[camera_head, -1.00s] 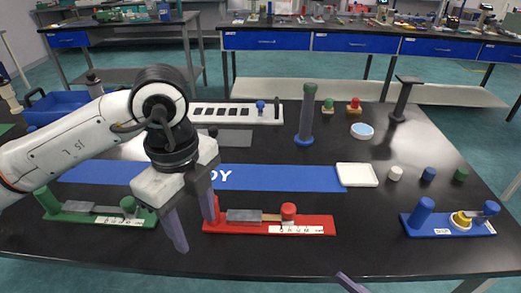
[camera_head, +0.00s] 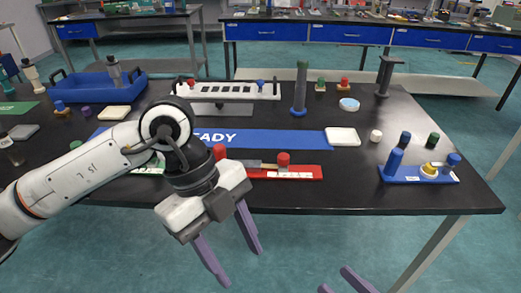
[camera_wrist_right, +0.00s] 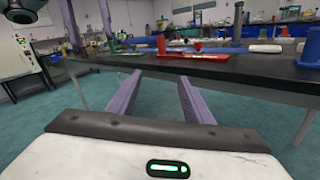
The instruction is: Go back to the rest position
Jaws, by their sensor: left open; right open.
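My left gripper (camera_head: 233,256) is open and empty, with its two purple fingers pointing down in front of the table's near edge in the head view. My right gripper (camera_head: 347,284) shows only as purple fingertips at the bottom edge of the head view. In the right wrist view the right gripper's fingers (camera_wrist_right: 158,88) are spread apart with nothing between them, pointing toward the table's front edge. The left arm partly covers the red fixture (camera_head: 300,172) and most of the green fixture (camera_head: 148,170).
The black table (camera_head: 340,200) carries a blue READY strip (camera_head: 290,138), a white tray (camera_head: 342,136), a blue fixture (camera_head: 405,178), a white slotted rack (camera_head: 240,91), a tall post (camera_head: 299,90) and a blue bin (camera_head: 132,87). Open floor lies before the table.

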